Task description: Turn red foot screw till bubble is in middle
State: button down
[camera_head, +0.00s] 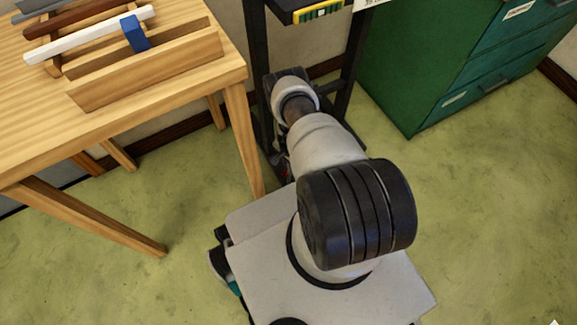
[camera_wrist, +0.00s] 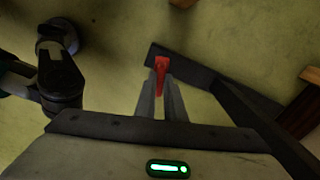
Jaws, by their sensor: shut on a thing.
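The red foot screw (camera_wrist: 161,66) shows in the wrist view at the end of a dark foot bar of the stand. My gripper (camera_wrist: 161,84) is shut on it, with a grey finger on either side of its red part. In the head view my arm reaches down to the foot of the black stand (camera_head: 257,75), and hides the screw and the gripper. A yellow-green strip with dark marks (camera_head: 318,12) sits on the stand's shelf at the top edge. I cannot make out a bubble in either view.
A wooden table (camera_head: 110,125) stands at left, with a wooden rack (camera_head: 150,65), a white bar (camera_head: 85,36) and a blue block (camera_head: 134,33) on it. A green drawer cabinet (camera_head: 410,70) stands at right. Bare floor (camera_head: 490,210) lies in front of it.

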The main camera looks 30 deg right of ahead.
jog(key=c, duration=1.8)
grip_release()
jog(key=shift+c, duration=0.2)
notch_tip(320, 180, up, 17)
jog(key=p, duration=0.6)
jog(key=shift+r, duration=0.2)
